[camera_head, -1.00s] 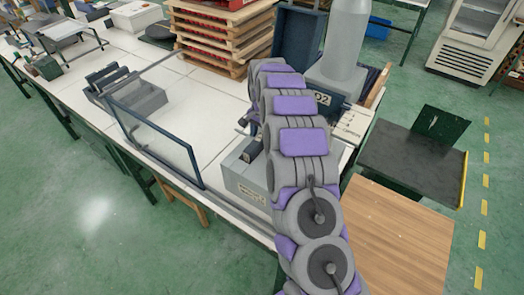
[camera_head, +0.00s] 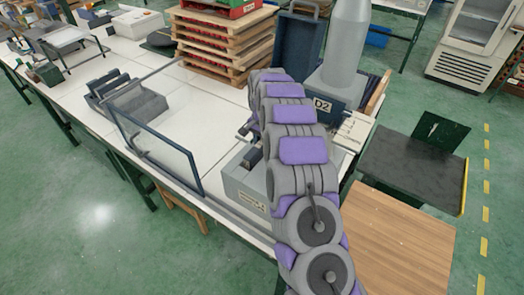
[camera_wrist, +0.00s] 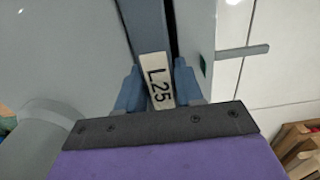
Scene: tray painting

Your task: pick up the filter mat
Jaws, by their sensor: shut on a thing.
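My gripper (camera_wrist: 158,86) has two blue fingers, seen in the wrist view. It is shut on a white tab marked L25 (camera_wrist: 157,79), which lies between the fingertips. A blue-grey strip (camera_wrist: 147,22) runs away beyond the tab, beside a dark gap. I cannot tell from these frames whether the tab belongs to the filter mat, as no mat surface shows clearly. In the head view my arm hides the gripper and what it holds.
A grey box (camera_head: 240,186) stands on the white table beside my arm. A framed glass panel (camera_head: 150,140) stands at the table's front edge. Stacked wooden pallets (camera_head: 220,48) and a grey cylinder (camera_head: 346,45) are behind. A wooden-topped surface (camera_head: 395,240) is at right.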

